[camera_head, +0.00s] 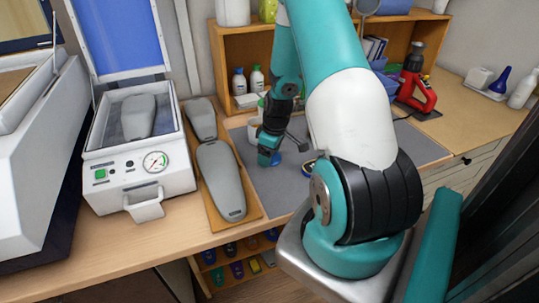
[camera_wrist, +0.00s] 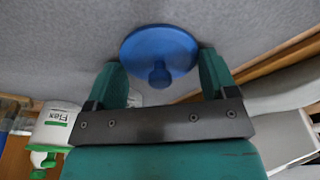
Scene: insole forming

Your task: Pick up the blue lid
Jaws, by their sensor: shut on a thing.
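The blue lid (camera_wrist: 160,45) is a round disc with a small knob and shows at the top middle of the wrist view. My gripper (camera_wrist: 161,62) has its two teal fingers on either side of the lid, shut on it. In the head view my gripper (camera_head: 268,155) points down low over the grey mat, with a sliver of the blue lid (camera_head: 276,159) showing beside it. Whether the lid touches the mat is hard to tell.
A grey mat (camera_head: 350,172) covers the middle of the bench. Grey shoe forms (camera_head: 222,182) lie on a wooden board to the left, beside a white press (camera_head: 140,180) with its blue-lined cover raised. A white bottle labelled Flex (camera_wrist: 58,122) and wooden shelves (camera_head: 220,60) stand close by.

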